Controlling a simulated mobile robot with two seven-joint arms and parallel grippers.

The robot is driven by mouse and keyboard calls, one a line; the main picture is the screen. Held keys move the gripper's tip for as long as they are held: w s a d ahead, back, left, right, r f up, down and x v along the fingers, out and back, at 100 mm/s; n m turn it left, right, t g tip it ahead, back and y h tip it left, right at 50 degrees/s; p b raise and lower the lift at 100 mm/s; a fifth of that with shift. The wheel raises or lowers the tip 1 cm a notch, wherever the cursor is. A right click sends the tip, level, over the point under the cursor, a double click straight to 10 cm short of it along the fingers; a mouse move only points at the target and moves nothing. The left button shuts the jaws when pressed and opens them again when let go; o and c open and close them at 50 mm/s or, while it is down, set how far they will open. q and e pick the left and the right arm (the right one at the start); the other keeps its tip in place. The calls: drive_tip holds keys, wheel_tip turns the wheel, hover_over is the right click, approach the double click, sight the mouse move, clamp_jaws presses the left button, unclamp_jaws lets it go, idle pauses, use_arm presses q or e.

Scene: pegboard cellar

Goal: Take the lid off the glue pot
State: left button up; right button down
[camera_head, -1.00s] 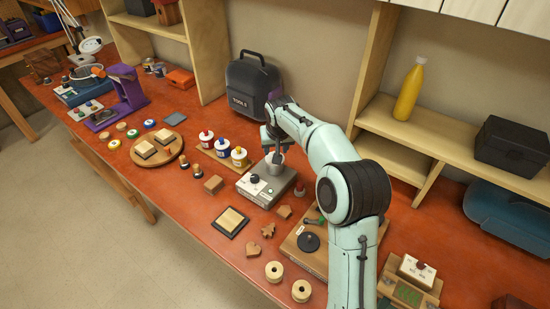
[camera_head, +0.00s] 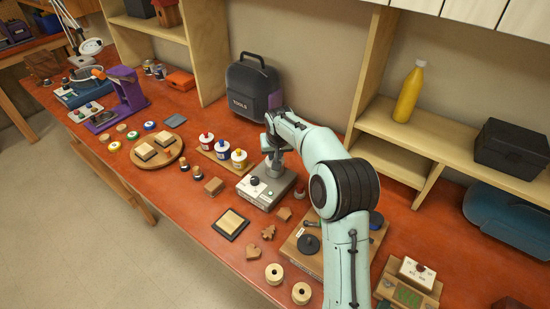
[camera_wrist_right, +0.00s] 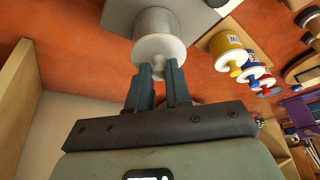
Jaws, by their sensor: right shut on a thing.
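The glue pot (camera_wrist_right: 154,22) is a pale metal cylinder on a grey warmer box (camera_head: 252,192) with a dark knob. In the head view my right gripper (camera_head: 275,158) is over the pot and hides most of it. In the right wrist view the pale round lid (camera_wrist_right: 160,50) covers the pot's mouth, with no clear gap between them. The right gripper's dark fingers (camera_wrist_right: 158,76) are shut on the small knob of the lid. My left gripper is not in view.
Capped paint pots (camera_head: 222,149) stand on a board left of the warmer. A black tool case (camera_head: 248,92) stands behind it. A wooden board with a black disc (camera_head: 308,243) lies to the right. Small wooden pieces (camera_head: 268,232) lie in front.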

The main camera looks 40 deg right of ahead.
wheel_tip(320, 180, up, 20)
drive_tip(key=shift+f, duration=0.15)
idle(0.8)
